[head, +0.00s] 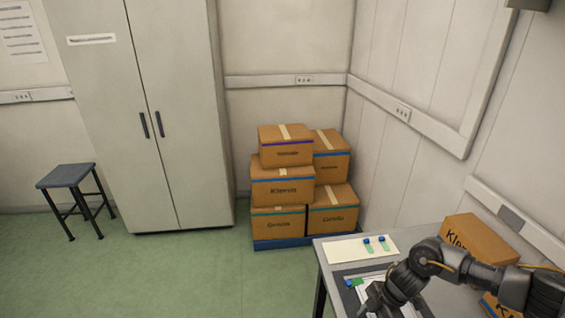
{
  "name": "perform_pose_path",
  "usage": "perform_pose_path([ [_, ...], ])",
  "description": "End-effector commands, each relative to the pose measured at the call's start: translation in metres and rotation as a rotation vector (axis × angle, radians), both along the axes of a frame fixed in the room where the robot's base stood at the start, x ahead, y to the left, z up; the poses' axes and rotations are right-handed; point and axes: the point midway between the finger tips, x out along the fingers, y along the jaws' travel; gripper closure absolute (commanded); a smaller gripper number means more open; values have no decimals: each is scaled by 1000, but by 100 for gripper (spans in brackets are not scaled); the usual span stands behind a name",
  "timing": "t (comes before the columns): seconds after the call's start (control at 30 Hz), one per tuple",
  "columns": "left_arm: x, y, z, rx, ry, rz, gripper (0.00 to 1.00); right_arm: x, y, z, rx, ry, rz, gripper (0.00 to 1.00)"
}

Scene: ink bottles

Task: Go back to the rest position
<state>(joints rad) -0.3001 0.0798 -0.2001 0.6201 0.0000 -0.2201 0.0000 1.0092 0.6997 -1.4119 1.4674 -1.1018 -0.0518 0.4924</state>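My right arm comes in from the right over the table (325,262). Its gripper (368,302) points down at the bottom edge of the view, beside a green and blue item (354,282). The fingers are dark and small, and I cannot tell whether they are open or shut. Two small ink bottles with blue caps and green parts, a left one (368,245) and a right one (384,243), are on a white mat (343,251) at the back of the table. My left gripper is not in view.
A carton (478,240) is on the right, partly behind my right arm. Several stacked cartons (283,192) stand on a blue base in the corner. A grey cabinet (150,80) and a stool (66,175) are on the left. The green floor (190,270) is clear.

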Motion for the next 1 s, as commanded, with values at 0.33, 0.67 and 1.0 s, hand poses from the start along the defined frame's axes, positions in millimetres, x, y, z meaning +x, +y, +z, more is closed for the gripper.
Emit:
perform_pose_path([
  [0.33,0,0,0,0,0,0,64,0,0,0,0,0,-1,59],
  [0.67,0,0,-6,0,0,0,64,2,-8,18,0,-3,-2,59],
  [1.0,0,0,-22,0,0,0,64,6,-35,83,0,-6,-2,59],
])
